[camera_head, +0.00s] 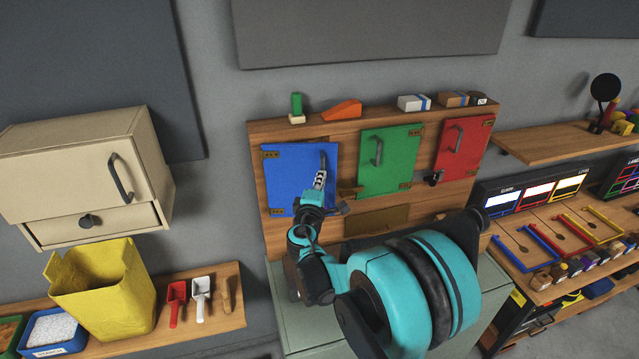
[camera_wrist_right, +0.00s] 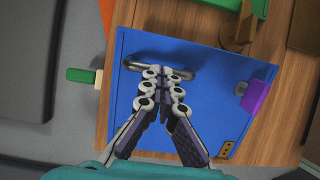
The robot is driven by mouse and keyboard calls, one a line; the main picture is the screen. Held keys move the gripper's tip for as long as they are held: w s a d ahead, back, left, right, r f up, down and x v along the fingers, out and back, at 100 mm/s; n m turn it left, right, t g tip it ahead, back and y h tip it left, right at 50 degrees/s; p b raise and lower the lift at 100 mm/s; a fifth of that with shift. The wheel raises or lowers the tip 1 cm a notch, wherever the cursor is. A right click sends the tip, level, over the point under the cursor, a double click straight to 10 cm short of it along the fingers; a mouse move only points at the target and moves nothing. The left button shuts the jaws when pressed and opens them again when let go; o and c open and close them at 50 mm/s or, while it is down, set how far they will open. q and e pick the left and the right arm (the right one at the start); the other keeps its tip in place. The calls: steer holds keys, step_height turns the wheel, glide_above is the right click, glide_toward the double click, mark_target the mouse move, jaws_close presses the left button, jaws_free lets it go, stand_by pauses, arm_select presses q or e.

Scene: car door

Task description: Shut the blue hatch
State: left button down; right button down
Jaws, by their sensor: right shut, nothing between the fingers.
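The blue hatch (camera_head: 284,180) is the left one of three coloured doors on a wooden panel, with brass hinges on its left side. Its metal handle (camera_head: 324,161) is near the right edge. Whether the hatch lies fully flush I cannot tell. My right gripper (camera_head: 320,179) is in front of the hatch by the handle. In the right wrist view my fingers (camera_wrist_right: 162,73) are together and overlap the handle (camera_wrist_right: 130,66) over the blue hatch (camera_wrist_right: 210,107); contact is unclear. My left gripper is out of view.
A green door (camera_head: 388,165) and a red door (camera_head: 463,150) are to the right on the wooden panel (camera_head: 349,150). Small blocks stand on its top. A beige cabinet (camera_head: 70,165) and a yellow bin (camera_head: 105,295) are at the left. My right arm hides the panel's lower part.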

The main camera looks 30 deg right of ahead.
mark_target(327, 164)
steer(key=b+x, duration=0.1)
steer(key=x, duration=0.4)
steer(key=shift+s+d+b, duration=0.15)
steer(key=shift+d+b, duration=0.15)
steer(key=shift+b, duration=0.1)
steer(key=shift+r, duration=0.15)
steer(key=shift+s+a, duration=0.1)
